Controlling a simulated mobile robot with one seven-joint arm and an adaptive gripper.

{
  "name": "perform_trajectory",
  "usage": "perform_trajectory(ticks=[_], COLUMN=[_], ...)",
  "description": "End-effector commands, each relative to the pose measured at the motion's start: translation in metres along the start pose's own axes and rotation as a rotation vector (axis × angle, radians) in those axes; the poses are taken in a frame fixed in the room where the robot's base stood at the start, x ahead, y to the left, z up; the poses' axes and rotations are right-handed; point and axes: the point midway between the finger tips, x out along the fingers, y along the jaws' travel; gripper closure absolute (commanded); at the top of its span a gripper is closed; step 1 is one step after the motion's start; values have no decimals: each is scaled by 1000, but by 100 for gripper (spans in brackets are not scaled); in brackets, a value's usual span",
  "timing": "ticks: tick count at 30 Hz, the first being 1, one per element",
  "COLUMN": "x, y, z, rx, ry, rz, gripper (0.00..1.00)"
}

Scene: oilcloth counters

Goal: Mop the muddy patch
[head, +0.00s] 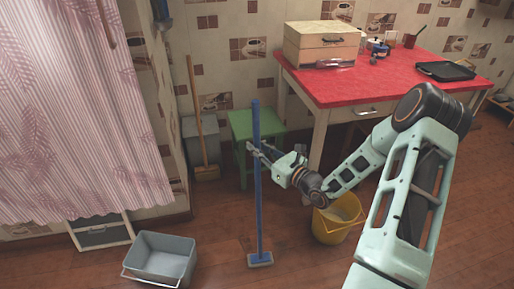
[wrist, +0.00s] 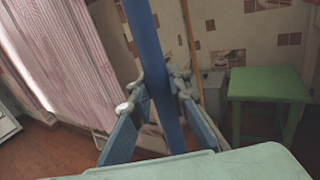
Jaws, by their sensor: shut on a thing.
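A blue mop (head: 259,205) stands almost upright, its flat head (head: 260,260) at the wooden floor. My gripper (head: 262,151) is shut on the upper part of its handle. In the wrist view the blue handle (wrist: 152,60) passes between the two fingers of my gripper (wrist: 158,95); the mop head is hidden there. No muddy patch can be told clearly from the brown floor in either view.
A grey bucket (head: 160,260) stands left of the mop, a yellow bucket (head: 336,225) to its right. Behind are a green stool (head: 256,122), a broom (head: 197,110) and a grey bin (head: 212,130). A red-topped table (head: 390,75) stands at the right.

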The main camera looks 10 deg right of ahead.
Motion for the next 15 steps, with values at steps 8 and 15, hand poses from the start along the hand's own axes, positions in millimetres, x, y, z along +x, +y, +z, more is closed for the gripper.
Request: perform_trajectory(ticks=[8,15], x=[24,40], y=[-10,-17], z=[0,1], rx=[-2,-2], ry=[-1,0], rz=[1,1], gripper=[100,100])
